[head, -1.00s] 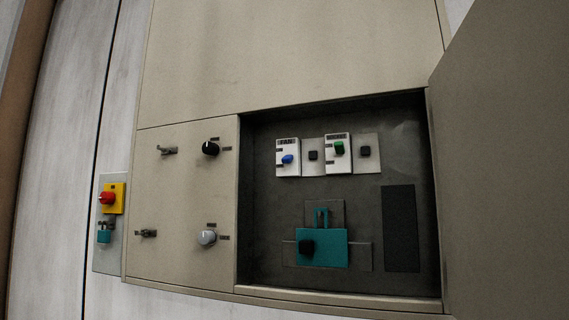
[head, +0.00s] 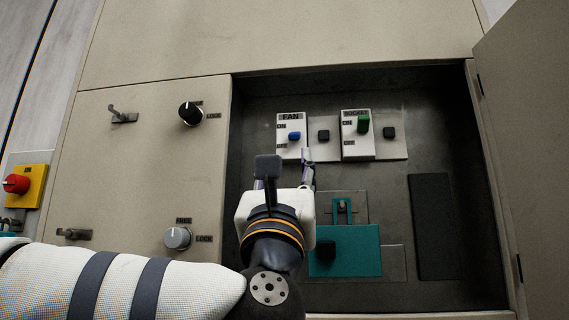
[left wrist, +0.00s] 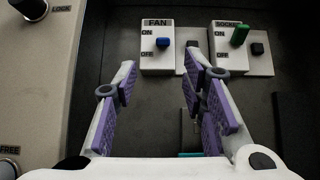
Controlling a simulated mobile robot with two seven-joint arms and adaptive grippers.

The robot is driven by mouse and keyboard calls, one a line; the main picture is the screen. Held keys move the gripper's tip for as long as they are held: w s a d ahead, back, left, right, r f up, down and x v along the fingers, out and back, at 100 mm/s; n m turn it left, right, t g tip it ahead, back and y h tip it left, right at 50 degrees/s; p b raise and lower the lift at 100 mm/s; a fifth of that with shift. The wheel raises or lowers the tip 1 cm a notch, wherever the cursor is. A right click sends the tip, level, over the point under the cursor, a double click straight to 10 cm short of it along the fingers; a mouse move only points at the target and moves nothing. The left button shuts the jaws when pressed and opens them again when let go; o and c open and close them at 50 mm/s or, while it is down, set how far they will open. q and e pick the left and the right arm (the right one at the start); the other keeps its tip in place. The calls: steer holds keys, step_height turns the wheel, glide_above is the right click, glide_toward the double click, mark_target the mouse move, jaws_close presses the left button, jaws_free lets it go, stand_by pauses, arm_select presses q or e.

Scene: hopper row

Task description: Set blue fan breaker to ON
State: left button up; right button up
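The blue fan breaker lever (head: 295,136) sits on a white plate labelled FAN, inside the open cabinet recess. It stands about midway between the ON and OFF marks; I cannot tell its exact setting. It also shows in the left wrist view (left wrist: 162,44), beyond and between my fingertips. My left gripper (head: 287,162) is open and empty, just below the FAN plate. In the left wrist view its purple-padded fingers (left wrist: 160,62) are spread apart, with no visible contact with the lever. My right gripper is out of view.
A green SOCKET lever (head: 363,124) stands to the right, near its ON mark. Black knobs (head: 323,136) sit beside both breakers. A teal block (head: 360,250) is below. The open cabinet door (head: 530,130) bounds the right side; a panel with knobs (head: 150,160) is left.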

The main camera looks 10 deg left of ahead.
mark_target(294, 136)
arm_select(q)
steer(key=p+x, duration=0.1)
steer(key=x, duration=0.5)
steer(key=p+x, duration=0.1)
steer(key=x, duration=0.2)
steer(key=shift+s+d+r+p, duration=0.1)
steer(key=shift+d+r+p, duration=0.15)
steer(key=shift+r+p, duration=0.15)
steer(key=shift+w+r, duration=0.1)
steer(key=shift+w, duration=0.4)
jaws_close()
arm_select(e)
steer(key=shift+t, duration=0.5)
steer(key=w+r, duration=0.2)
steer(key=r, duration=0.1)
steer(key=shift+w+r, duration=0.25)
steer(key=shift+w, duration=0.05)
